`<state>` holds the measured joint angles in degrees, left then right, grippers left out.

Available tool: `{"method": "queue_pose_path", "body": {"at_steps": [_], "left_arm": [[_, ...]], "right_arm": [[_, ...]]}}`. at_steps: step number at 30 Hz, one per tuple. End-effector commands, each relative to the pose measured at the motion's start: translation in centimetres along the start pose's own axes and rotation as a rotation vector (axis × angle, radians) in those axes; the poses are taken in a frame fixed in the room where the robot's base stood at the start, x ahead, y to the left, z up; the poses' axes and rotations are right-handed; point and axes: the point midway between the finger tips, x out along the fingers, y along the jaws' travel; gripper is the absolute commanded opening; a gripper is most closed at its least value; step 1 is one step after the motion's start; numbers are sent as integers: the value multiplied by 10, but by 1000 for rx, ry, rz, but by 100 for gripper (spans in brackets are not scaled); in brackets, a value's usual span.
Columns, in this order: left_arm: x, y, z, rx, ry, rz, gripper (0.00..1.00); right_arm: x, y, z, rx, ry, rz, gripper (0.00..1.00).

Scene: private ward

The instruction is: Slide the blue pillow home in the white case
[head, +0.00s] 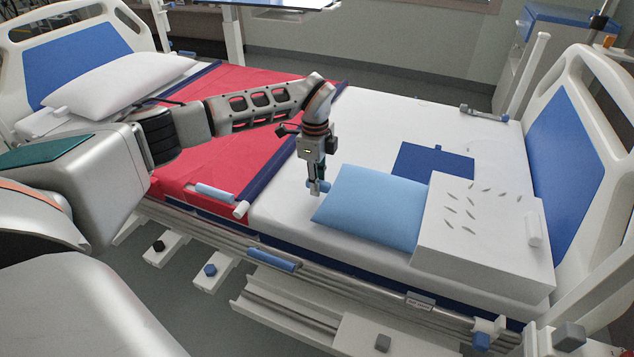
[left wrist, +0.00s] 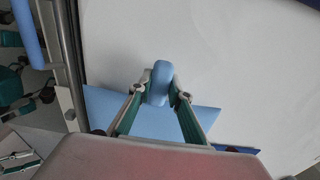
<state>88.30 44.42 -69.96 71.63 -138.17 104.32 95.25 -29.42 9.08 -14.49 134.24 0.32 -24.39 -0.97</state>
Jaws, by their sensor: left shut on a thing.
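The blue pillow (head: 372,208) lies flat on the right part of the bed. Its right end is hidden at the left side of the white case (head: 475,250), which has small grey leaf marks on top. My left gripper (head: 318,188) points down at the pillow's left end, its fingers shut on a rounded light-blue grip there. In the left wrist view the grip (left wrist: 160,82) sits between the fingertips, with part of the blue pillow (left wrist: 105,105) behind the fingers. How far the pillow reaches inside the case is hidden. My right gripper is not in view.
A dark blue flat piece (head: 432,162) lies behind the pillow and case. A red cover (head: 215,165) with dark blue edges crosses the bed to the left. A blue-and-white end board (head: 580,170) stands at the right.

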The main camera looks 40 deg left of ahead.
Motion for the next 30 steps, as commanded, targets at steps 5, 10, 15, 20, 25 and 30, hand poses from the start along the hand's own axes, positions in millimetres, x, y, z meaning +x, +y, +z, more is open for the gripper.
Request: {"method": "queue_pose_path", "body": {"at_steps": [5,10,15,20,25,30], "left_arm": [[-1,0,-2,0,1,-1,0],[-2,0,-9,-1,1,-2,0],[-2,0,-17,1,1,-2,0],[-1,0,-24,1,1,-1,0],[-1,0,-32,0,1,-1,0],[-1,0,-39,0,1,-1,0]], "right_arm": [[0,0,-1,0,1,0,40],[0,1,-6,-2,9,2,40],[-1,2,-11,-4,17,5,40],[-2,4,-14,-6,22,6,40],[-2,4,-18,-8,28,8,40],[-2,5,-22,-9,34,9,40]]}}
